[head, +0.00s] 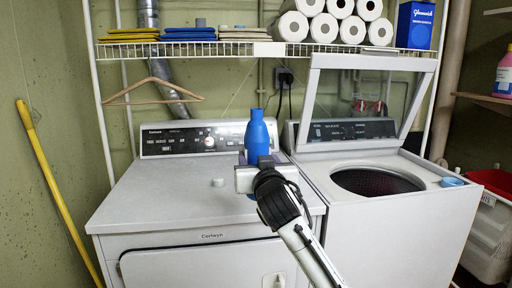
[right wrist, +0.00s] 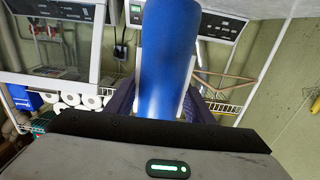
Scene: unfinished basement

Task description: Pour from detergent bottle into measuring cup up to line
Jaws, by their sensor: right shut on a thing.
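The blue detergent bottle (head: 257,136) is upright in my right gripper (head: 262,176), above the dryer's top near its right side. The bottle narrows to a neck at the top. My right gripper is shut around its lower part. In the right wrist view the blue bottle (right wrist: 168,60) fills the middle between the fingers (right wrist: 165,108). A small low blue object (head: 452,182), possibly the measuring cup, sits on the washer's right front rim; its line cannot be made out. A small grey cap-like piece (head: 218,182) lies on the dryer top. My left gripper is not in view.
The white dryer (head: 150,204) has a mostly clear top. The washer (head: 415,225) stands to its right with its lid (head: 358,62) raised and its drum open. A wire shelf (head: 230,49) holds towels and paper rolls. A hanger (head: 150,92) hangs below it.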

